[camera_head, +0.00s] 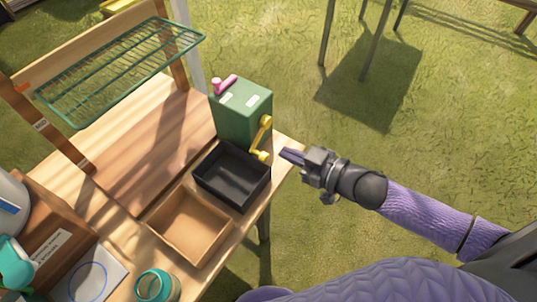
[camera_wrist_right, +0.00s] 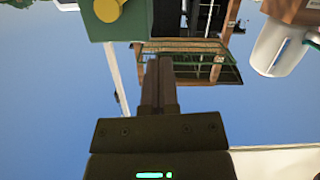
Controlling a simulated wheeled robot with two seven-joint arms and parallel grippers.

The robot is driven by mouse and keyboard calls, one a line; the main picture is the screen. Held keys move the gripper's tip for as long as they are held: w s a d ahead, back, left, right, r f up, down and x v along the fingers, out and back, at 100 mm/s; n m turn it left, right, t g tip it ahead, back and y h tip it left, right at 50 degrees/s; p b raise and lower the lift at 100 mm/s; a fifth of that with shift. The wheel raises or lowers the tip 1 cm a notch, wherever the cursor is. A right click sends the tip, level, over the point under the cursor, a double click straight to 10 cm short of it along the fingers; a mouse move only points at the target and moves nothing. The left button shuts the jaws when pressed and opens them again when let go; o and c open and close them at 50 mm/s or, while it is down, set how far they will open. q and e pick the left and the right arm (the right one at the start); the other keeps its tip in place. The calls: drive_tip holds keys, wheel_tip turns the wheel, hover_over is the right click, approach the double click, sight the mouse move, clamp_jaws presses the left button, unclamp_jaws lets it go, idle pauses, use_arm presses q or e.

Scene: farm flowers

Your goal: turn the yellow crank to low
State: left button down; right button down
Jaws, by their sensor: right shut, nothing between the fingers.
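The yellow crank (camera_head: 265,133) is on the right side of a green box (camera_head: 243,112). Its arm hangs downward, with the knob (camera_head: 262,156) at the lower end beside the black tray. My right gripper (camera_head: 291,156) is shut and empty, just right of the knob and apart from it. In the right wrist view, the shut fingers (camera_wrist_right: 160,85) point toward the bench, and a yellow round part of the crank (camera_wrist_right: 108,9) shows at the top left on the green box. The crank's setting marks are not readable. My left gripper is not in view.
A black tray (camera_head: 208,186) and a wooden tray (camera_head: 178,252) sit on the bench in front of the green box. A pink handle (camera_head: 226,84) is on the box top. A green wire rack (camera_head: 120,70) stands behind. Open grass lies to the right.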

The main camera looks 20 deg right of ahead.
sight(263, 153)
drive_tip(key=w+a+f+b, duration=0.2)
drive_tip(key=w+f, duration=0.2)
drive_tip(key=shift+w+a+f+b, duration=0.15)
drive_tip(key=shift+a+f+b, duration=0.05)
drive_tip(key=shift+a+b, duration=0.2)
drive_tip(key=shift+f, duration=0.3)
drive_tip(key=shift+w+d+f+n+t+b, duration=0.15)
drive_tip(key=shift+f+n+t+b, duration=0.15)
drive_tip(key=shift+f+n, duration=0.15)
drive_tip(key=shift+f+n, duration=0.2)
drive_tip(key=shift+n, duration=0.15)
drive_tip(key=shift+w+d+f+n+h+b, duration=0.2)
drive_tip(key=shift+f+n+h+b, duration=0.3)
drive_tip(key=shift+n, duration=0.5)
drive_tip(key=shift+w+d+f+t, duration=0.1)
drive_tip(key=shift+d+f+t, duration=0.2)
drive_tip(key=shift+f, duration=0.1)
